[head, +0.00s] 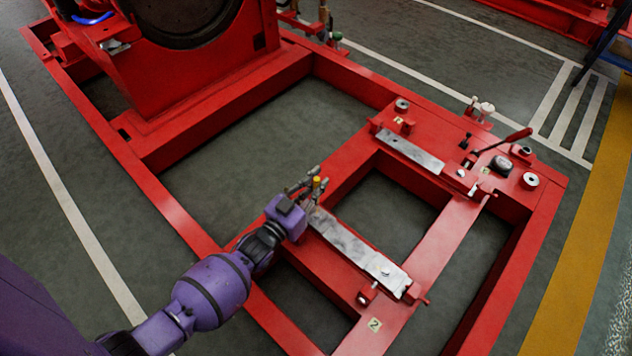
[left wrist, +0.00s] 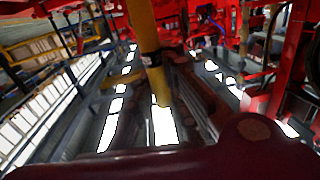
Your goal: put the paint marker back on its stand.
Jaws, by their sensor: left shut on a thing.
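My left gripper (head: 310,187) is shut on the paint marker (head: 317,182), a slim yellow cylinder of which only a short part shows between the fingers in the head view. In the left wrist view the yellow marker (left wrist: 145,35) stands lengthwise in the picture, close to the camera, with a dark band partway down. The gripper is over the red frame, by the far-left end of a bare metal plate. I cannot pick out the marker's stand for certain in either view. My right gripper is not in view.
The red base frame (head: 195,205) has open bays with grey floor below. Two metal plates (head: 358,250) (head: 410,151) lie on it. A red-handled lever (head: 505,142) and small round metal parts (head: 529,181) stand at the right corner. A large red machine (head: 190,75) rises at upper left.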

